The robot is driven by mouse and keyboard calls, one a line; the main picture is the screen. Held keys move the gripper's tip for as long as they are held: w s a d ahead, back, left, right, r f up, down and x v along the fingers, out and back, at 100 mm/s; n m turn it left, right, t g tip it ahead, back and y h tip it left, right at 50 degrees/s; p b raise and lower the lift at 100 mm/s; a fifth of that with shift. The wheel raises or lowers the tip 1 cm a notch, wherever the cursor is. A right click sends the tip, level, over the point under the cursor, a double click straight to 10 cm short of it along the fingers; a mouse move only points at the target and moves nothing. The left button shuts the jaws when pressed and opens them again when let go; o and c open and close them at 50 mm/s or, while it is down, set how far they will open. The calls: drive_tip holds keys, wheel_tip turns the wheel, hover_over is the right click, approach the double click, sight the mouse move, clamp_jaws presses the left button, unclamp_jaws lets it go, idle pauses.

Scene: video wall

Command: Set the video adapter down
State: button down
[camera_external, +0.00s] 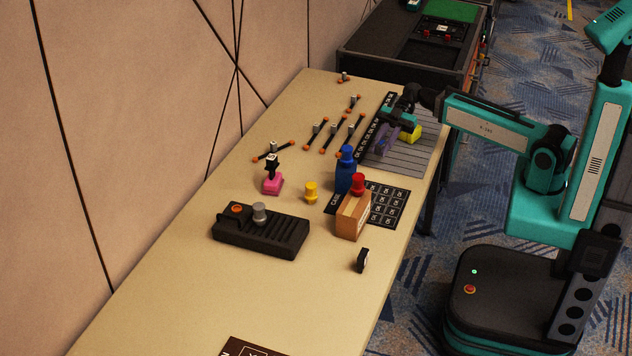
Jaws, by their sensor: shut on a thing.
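My gripper (389,132) is at the far right part of the table, low over a grey ribbed mat (402,160). It is shut on the video adapter, which is small and partly hidden by the wrist. A purple piece (384,142) and a yellow block (411,134) show right at the jaws. I cannot tell from this view which of them is the adapter, or whether it touches the mat.
A black strip with white marks (375,128) borders the mat. Several orange-tipped rods lie left of the mat. The table's near part is mostly clear.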

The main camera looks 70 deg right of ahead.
sight(381, 142)
wheel_tip(381, 142, up, 15)
drive_tip(key=w+a+p, duration=0.1)
drive_tip(key=w+a, duration=0.3)
drive_tip(key=a, duration=0.3)
drive_tip(key=w+a+m+t+p, duration=0.1)
drive_tip(key=w+a+p, duration=0.15)
drive_tip(key=a, duration=0.35)
drive_tip(key=w+a+p, duration=0.1)
drive_tip(key=w+a, duration=0.4)
drive_tip(key=a, duration=0.2)
drive_tip(key=s+a+m+t+p, duration=0.1)
drive_tip(key=s+a+p, duration=0.15)
drive_tip(key=a, duration=1.75)
drive_tip(key=s+a+p, duration=0.1)
drive_tip(key=a+p, duration=0.2)
drive_tip(key=a, duration=1.6)
wheel_tip(381, 142, down, 11)
drive_tip(key=a, duration=0.1)
drive_tip(key=shift+t+h, duration=0.3)
drive_tip(key=shift+h, duration=0.1)
drive_tip(key=shift+f+p, duration=0.4)
drive_tip(key=shift+f, duration=2.7)
drive_tip(key=shift+f, duration=0.1)
